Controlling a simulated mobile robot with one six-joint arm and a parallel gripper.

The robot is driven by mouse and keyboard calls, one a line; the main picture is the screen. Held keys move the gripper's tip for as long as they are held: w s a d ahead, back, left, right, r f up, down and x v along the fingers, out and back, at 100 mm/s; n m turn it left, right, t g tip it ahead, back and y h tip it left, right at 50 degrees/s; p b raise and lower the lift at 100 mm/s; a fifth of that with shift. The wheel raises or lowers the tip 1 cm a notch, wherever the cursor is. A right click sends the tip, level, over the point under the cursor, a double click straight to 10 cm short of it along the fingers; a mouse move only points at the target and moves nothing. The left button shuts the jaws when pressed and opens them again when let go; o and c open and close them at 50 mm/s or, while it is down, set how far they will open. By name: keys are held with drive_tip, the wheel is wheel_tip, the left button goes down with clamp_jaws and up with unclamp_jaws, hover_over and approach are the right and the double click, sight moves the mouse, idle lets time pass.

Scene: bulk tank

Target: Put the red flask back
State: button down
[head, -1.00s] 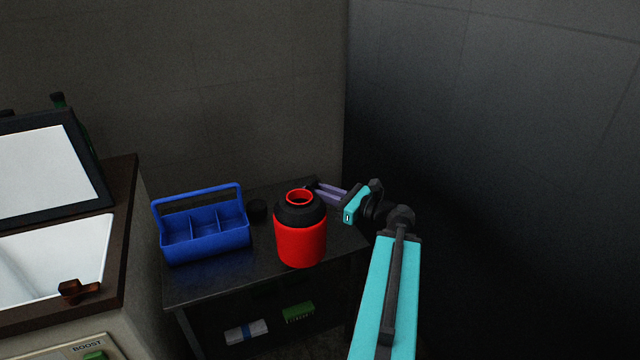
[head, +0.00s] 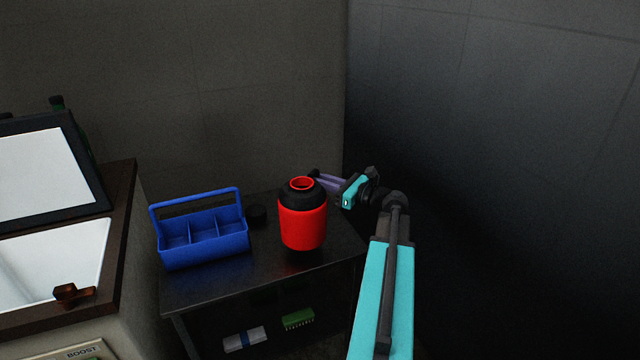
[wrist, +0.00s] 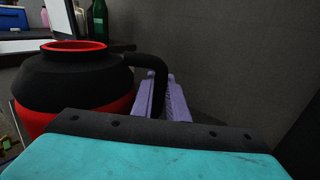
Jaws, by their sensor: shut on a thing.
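The red flask (head: 302,222) has a black shoulder and an open, red-rimmed mouth. In the head view it is upright over the right part of the dark table (head: 205,290); it appears raised slightly, but the gap below is hard to judge. My gripper (head: 318,178) reaches it from the right, behind its shoulder. In the wrist view the flask (wrist: 75,88) fills the left side, and its black handle (wrist: 155,75) runs down between the purple fingers (wrist: 163,98), which are shut on it. The fingertips are partly hidden.
A blue caddy (head: 205,250) with compartments and a handle stands left of the flask. A small black round thing (head: 257,214) sits between them at the back. A sink counter (head: 118,235) borders the left, walls the back and right. A green brush (head: 298,319) lies below the tabletop.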

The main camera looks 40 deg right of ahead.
drive_tip(key=shift+w+d+f, duration=0.1)
drive_tip(key=shift+w+d, duration=1.05)
drive_tip(key=shift+d, duration=0.1)
drive_tip(key=shift+w+d, duration=0.15)
drive_tip(key=shift+w, duration=0.05)
drive_tip(key=shift+d+f+b, duration=0.1)
drive_tip(key=shift+f+b, duration=0.55)
drive_tip(key=shift+f, duration=1.3)
drive_tip(key=c, duration=1.7)
unclamp_jaws()
drive_tip(key=shift+c, duration=0.2)
